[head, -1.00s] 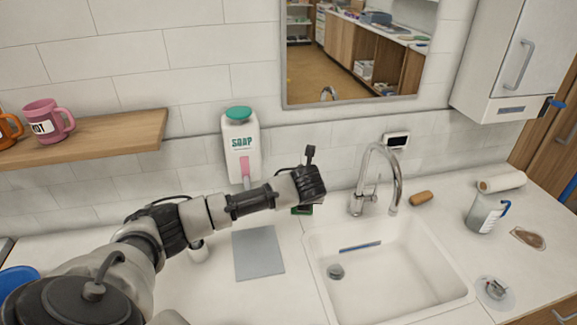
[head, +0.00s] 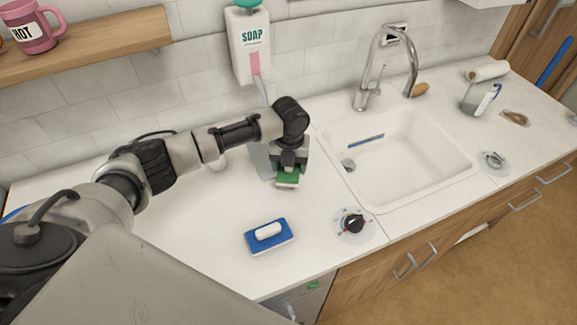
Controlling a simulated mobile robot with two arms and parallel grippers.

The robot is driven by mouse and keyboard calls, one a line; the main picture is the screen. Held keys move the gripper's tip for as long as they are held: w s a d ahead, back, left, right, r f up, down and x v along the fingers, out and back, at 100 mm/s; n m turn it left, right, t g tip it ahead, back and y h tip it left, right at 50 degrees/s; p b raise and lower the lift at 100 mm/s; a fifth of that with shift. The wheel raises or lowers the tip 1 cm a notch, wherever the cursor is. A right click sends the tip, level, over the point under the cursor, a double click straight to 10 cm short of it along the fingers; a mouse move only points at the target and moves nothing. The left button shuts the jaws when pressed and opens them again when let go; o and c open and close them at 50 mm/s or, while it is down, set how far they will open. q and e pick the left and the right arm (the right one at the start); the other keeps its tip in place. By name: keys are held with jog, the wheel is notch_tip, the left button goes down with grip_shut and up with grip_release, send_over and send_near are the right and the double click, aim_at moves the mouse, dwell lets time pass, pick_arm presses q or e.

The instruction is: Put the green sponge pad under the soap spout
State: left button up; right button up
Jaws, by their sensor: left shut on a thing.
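The green sponge pad (head: 287,180), with a pale layer showing along its front edge, is held in my left gripper (head: 288,168). The gripper points down and is shut on the pad, over the counter just left of the sink. The white soap dispenser (head: 246,62), with a teal cap and a pink strip, hangs on the wall behind my left arm. A thin grey spout (head: 262,92) shows under it, its lower end close to my arm. A grey mat (head: 259,160) on the counter below is mostly hidden by the arm. My right gripper is not in view.
A blue-and-white scrubber (head: 268,236) lies on the front counter, beside a drain-like round item (head: 353,223). The white sink (head: 440,185) with a tall faucet (head: 413,70) is to the right. A wooden shelf (head: 100,45) with a pink mug (head: 36,28) is upper left.

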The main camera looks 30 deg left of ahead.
pick_arm(q)
jog(key=shift+w+a+f+b, duration=0.5)
jog(key=shift+a+f+b, duration=0.15)
jog(key=shift+a+b, duration=0.15)
jog(key=w+a+b, duration=0.1)
jog(key=b, duration=0.1)
jog(key=w+a+f+b, duration=0.1)
jog(key=b, duration=0.1)
jog(key=w+a+f+b, duration=0.1)
jog(key=a+b, duration=0.1)
jog(key=shift+w+a, duration=0.1)
jog(key=shift+w, duration=0.25)
jog(key=shift+w+a+f+b, duration=0.2)
jog(key=shift+w+a+b, duration=0.6)
jog(key=shift+a, duration=0.05)
jog(key=shift+w+a+b, duration=0.45)
jog(key=shift+w+a, duration=0.1)
jog(key=shift+a, duration=0.1)
jog(key=o, duration=0.9)
jog(key=shift+r, duration=0.1)
